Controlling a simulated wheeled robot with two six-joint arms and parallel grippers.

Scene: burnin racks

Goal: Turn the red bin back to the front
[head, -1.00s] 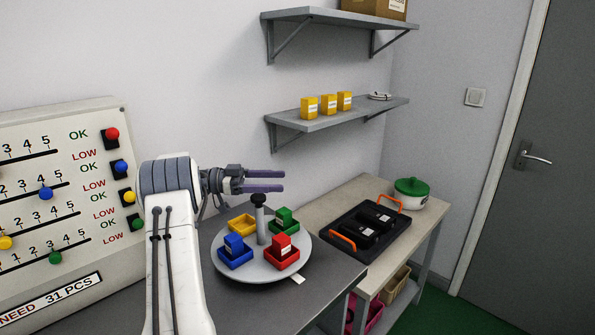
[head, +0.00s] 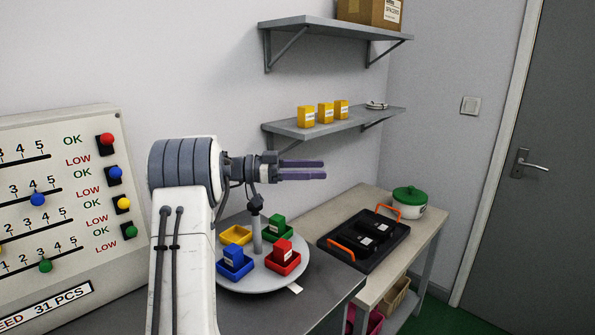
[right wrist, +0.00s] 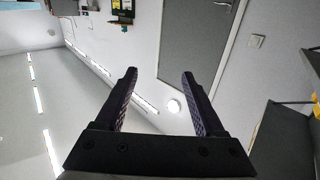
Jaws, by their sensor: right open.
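The red bin (head: 284,264) sits on the round grey turntable (head: 262,283) at its front right, with a red block in it. A blue bin (head: 234,270) is at the front left, a yellow bin (head: 235,236) at the back left and a green bin (head: 275,234) at the back right. A post with a dark knob (head: 255,202) stands in the middle. My right gripper (head: 324,169) is open and empty, above the turntable and pointing right, apart from the bins. It also shows open in the right wrist view (right wrist: 160,75). My left gripper is not in view.
A white board with sliders (head: 60,200) stands at the left. A side table holds a black tray (head: 340,252) with orange handles and a green-lidded pot (head: 409,203). A wall shelf (head: 330,127) with yellow boxes hangs above. A white tab (head: 295,289) lies at the turntable's front edge.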

